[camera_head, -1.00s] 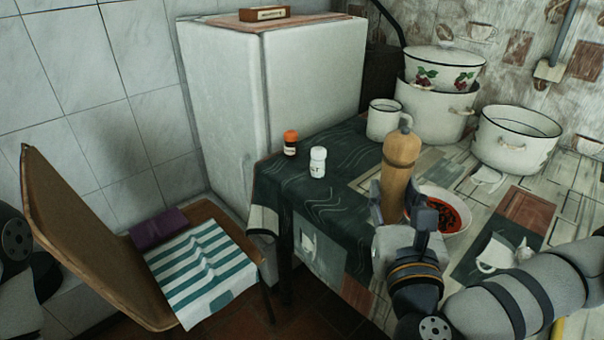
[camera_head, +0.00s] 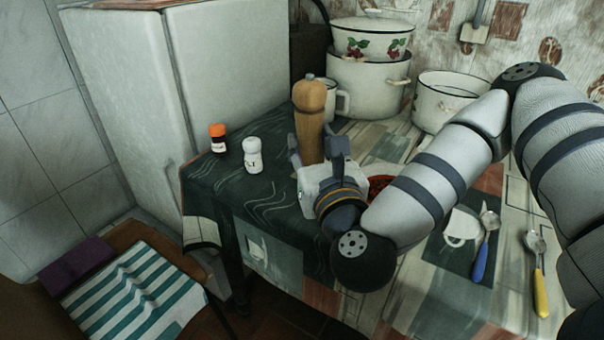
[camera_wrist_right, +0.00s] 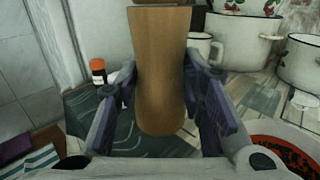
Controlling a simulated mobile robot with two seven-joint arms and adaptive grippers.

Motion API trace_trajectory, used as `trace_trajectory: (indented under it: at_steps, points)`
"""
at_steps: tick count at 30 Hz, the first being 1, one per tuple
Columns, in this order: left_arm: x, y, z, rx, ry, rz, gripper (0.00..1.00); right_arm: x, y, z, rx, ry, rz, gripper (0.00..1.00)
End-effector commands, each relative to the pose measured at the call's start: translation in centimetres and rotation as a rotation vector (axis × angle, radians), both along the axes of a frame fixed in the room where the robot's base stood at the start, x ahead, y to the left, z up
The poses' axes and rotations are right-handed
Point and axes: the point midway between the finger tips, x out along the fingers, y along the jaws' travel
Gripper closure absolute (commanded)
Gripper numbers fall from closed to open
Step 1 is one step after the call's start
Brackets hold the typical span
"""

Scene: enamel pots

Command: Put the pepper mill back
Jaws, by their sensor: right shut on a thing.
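The wooden pepper mill (camera_head: 310,118) stands upright over the dark green cloth in the head view, with its metal knob on top. My right gripper (camera_head: 318,160) is shut on it, low on its body. In the right wrist view the mill (camera_wrist_right: 161,75) is between the two fingers, and its rounded lower end shows. I cannot tell exactly how far its base is from the cloth. A white salt shaker (camera_head: 252,154) and an orange-capped jar (camera_head: 217,138) stand on the cloth to the left of the mill. My left gripper is not in view.
The white mug (camera_head: 342,102) and stacked enamel pots (camera_head: 368,85) stand behind the mill. Another pot (camera_head: 438,105) is to the right. A bowl of red food (camera_head: 378,186) is partly hidden by my right arm. Spoons (camera_head: 485,245) lie at the right. The cloth's front (camera_head: 265,205) is clear.

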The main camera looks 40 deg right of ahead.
Motion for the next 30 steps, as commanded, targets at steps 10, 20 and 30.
trace_trajectory:
  at_steps: [10,20,30]
  points:
    - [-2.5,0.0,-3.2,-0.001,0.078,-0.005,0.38,5.0,-3.1,-5.3,-0.003,-0.001,-0.001,1.00]
    - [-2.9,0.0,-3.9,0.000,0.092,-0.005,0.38,6.2,-3.8,-9.7,-0.003,0.001,0.003,1.00]
    - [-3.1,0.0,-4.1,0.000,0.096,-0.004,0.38,6.1,-3.8,-10.2,0.001,-0.004,0.001,1.00]
